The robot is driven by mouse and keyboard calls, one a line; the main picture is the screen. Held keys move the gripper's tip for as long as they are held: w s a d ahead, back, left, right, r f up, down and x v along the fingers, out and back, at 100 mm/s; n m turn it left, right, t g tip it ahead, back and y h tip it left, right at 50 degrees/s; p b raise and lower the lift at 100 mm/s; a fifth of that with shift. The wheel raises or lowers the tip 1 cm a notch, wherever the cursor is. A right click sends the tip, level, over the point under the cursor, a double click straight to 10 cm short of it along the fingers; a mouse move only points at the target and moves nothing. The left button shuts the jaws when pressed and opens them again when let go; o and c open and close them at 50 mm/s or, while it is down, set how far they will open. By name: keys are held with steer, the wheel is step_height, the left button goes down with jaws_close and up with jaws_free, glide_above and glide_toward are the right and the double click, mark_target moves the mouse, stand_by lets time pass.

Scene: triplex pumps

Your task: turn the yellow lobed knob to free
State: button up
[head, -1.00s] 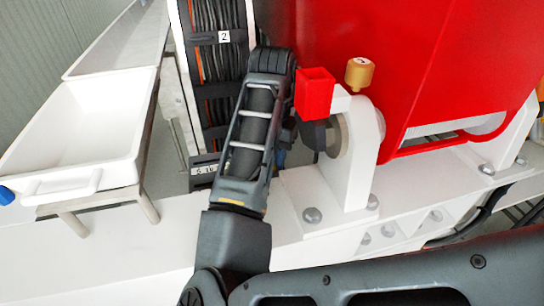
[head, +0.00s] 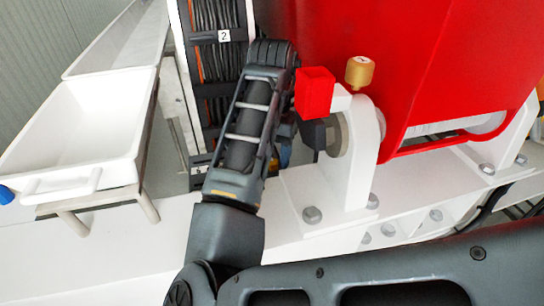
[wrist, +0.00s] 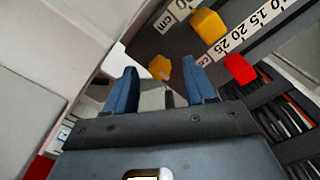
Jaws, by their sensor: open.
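The yellow lobed knob (wrist: 159,67) shows in the wrist view, small, beyond my fingertips and in line with the gap between them. My gripper (wrist: 161,74) is open, with one blue finger on each side of that gap. The knob looks apart from both fingers, but how far ahead it is I cannot tell. In the head view my own arm hides most of the gripper, and I cannot make out the knob.
In the wrist view a yellow block (wrist: 207,26) and a red block (wrist: 239,69) sit along a centimetre scale (wrist: 231,42). In the head view a red box (head: 315,92) and a brass-coloured cap (head: 359,72) stand right of my arm. A white tray (head: 75,135) is left.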

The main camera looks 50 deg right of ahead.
step_height(320, 180, up, 7)
steer(key=shift+f, duration=0.1)
stand_by(0.3)
stand_by(0.5)
